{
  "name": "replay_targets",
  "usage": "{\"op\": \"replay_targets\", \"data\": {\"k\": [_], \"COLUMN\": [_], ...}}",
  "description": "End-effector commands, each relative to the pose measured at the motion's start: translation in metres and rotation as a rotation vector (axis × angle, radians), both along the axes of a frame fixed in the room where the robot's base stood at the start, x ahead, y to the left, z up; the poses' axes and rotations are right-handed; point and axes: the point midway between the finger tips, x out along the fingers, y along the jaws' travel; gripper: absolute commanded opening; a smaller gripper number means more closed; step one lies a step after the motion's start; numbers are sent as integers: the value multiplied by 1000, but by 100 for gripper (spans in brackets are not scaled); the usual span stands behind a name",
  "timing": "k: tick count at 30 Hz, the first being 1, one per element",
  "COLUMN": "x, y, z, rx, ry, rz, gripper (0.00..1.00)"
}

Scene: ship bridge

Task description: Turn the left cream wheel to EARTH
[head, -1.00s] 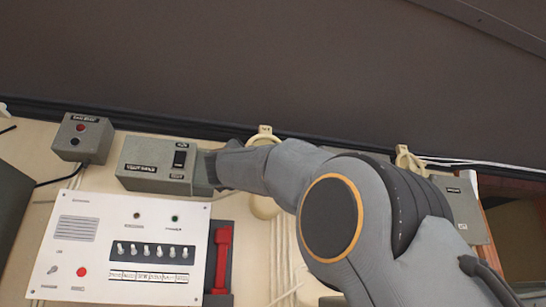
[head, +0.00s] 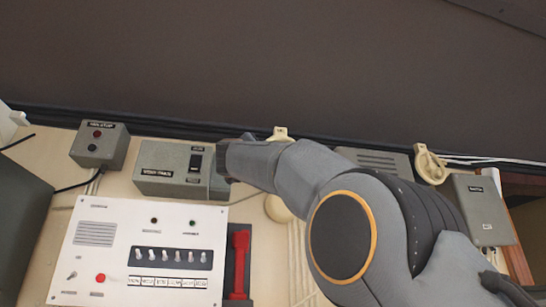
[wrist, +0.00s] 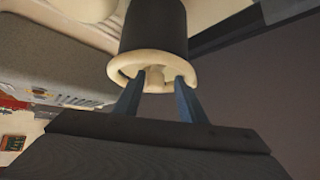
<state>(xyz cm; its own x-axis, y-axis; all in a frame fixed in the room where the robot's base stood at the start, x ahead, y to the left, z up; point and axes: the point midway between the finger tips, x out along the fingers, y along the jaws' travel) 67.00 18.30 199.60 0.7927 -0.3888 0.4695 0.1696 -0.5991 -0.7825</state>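A cream wheel (wrist: 116,72) shows in the wrist view as a ring with a small hub, below a dark cylinder. My gripper (wrist: 156,90) reaches it with two blue fingers set apart, one at each side of the hub. The fingertips overlap the ring; I cannot tell whether they press on it. In the head view, a cream part of the left wheel (head: 280,133) shows above my arm, which covers much of that area. My gripper's fingers are hidden there. No EARTH marking is legible.
A grey switch box (head: 160,182) lies just left of my arm's end. A white panel (head: 95,262) with several switches and a red handle (head: 239,262) are below. A second cream wheel (head: 430,165) and a grey box (head: 487,215) are at the right.

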Motion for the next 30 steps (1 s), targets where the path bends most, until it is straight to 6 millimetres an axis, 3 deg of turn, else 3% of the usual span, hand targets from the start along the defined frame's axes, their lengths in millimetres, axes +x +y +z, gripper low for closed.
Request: {"op": "replay_targets", "data": {"k": [11, 24, 30], "x": [-1, -47, -58], "y": [2, 26, 30], "z": [-8, -36, -40], "rx": [2, 1, 0], "ry": [6, 6, 5], "rz": [-3, 1, -1], "gripper": [37, 37, 37]}}
